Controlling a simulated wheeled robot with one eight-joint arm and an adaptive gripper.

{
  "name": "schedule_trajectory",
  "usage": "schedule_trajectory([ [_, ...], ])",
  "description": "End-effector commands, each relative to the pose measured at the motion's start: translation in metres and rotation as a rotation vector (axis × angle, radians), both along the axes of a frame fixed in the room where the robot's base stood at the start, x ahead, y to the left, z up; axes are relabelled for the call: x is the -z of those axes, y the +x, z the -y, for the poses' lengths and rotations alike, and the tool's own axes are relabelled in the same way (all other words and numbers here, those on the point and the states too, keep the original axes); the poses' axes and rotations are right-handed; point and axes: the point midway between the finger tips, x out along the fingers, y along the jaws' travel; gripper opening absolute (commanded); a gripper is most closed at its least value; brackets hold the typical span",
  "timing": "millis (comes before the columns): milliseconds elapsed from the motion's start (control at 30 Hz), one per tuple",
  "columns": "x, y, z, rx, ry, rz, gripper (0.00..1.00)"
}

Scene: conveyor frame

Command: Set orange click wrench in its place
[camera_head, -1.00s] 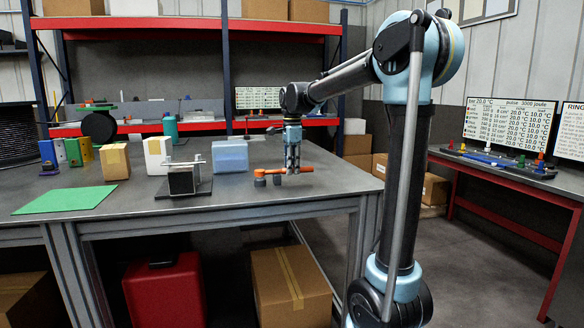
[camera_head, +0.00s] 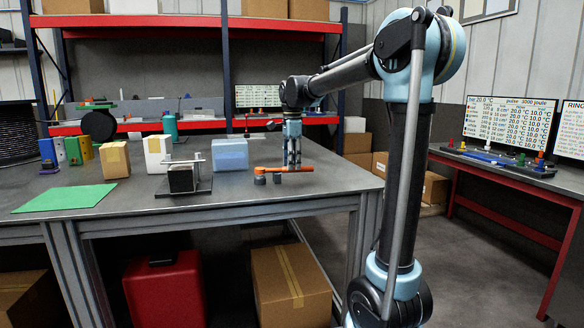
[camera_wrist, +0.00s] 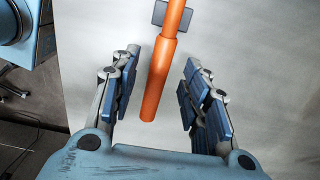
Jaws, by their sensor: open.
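The orange click wrench (camera_head: 272,169) lies roughly level near the right front of the grey table, over small dark grey supports (camera_head: 260,179). Its exact seating on them is too small to tell. My gripper (camera_head: 292,163) points down over the handle's right part. In the wrist view the orange handle (camera_wrist: 157,83) passes between the fingers of my gripper (camera_wrist: 157,95), with a visible gap on both sides. The fingers are open and hold nothing. A dark grey block (camera_wrist: 188,14) shows beside the wrench at the top of that view; the wrench's far end is out of frame.
A blue box (camera_head: 230,155), a dark metal fixture (camera_head: 182,180) and a white box (camera_head: 157,152) stand left of the wrench. A green mat (camera_head: 65,198) lies at the table's front left. The table (camera_head: 335,180) is clear right of the wrench.

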Motion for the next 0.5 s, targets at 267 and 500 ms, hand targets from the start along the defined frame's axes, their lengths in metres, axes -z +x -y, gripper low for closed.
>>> schedule_trajectory([
  [267,-0.052,0.001,0.001,0.000,0.000,-0.001,0.42],
  [500,-0.089,0.001,0.001,0.001,0.000,-0.001,0.42],
])
